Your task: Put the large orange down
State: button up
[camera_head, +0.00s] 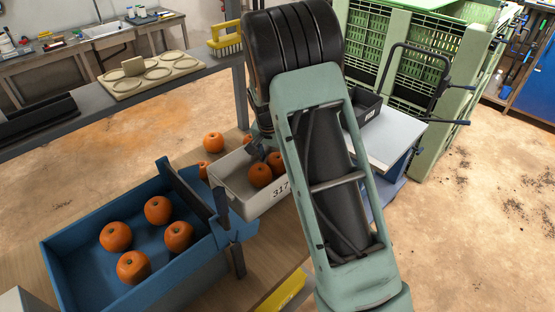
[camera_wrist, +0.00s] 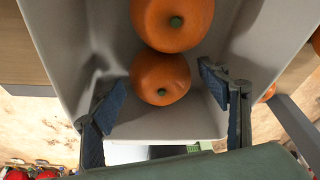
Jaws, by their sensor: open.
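Two oranges lie in a light grey bin (camera_head: 254,207) marked with a number that looks like 317. In the wrist view, the bigger-looking orange (camera_wrist: 172,22) is at the top and the other orange (camera_wrist: 160,78) is lower, between my fingers. They appear to touch or nearly touch. My gripper (camera_wrist: 160,90) is open, its blue-padded fingers apart on either side of the lower orange, with gaps showing. In the head view my gripper (camera_head: 259,148) reaches into the bin's far side, partly hidden by my arm. I cannot tell surely which orange is the large one.
A blue crate (camera_head: 75,285) with several oranges stands left of the bin. More oranges (camera_head: 213,142) lie behind the bin on the wooden surface. A dark small tray (camera_head: 368,106) sits on a white-topped cart (camera_head: 392,140) to the right. Green crates (camera_head: 400,50) stand behind.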

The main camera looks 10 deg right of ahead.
jog(key=shift+r, duration=0.45)
jog(key=v, duration=1.1)
jog(key=shift+r, duration=0.2)
jog(key=shift+s, duration=0.1)
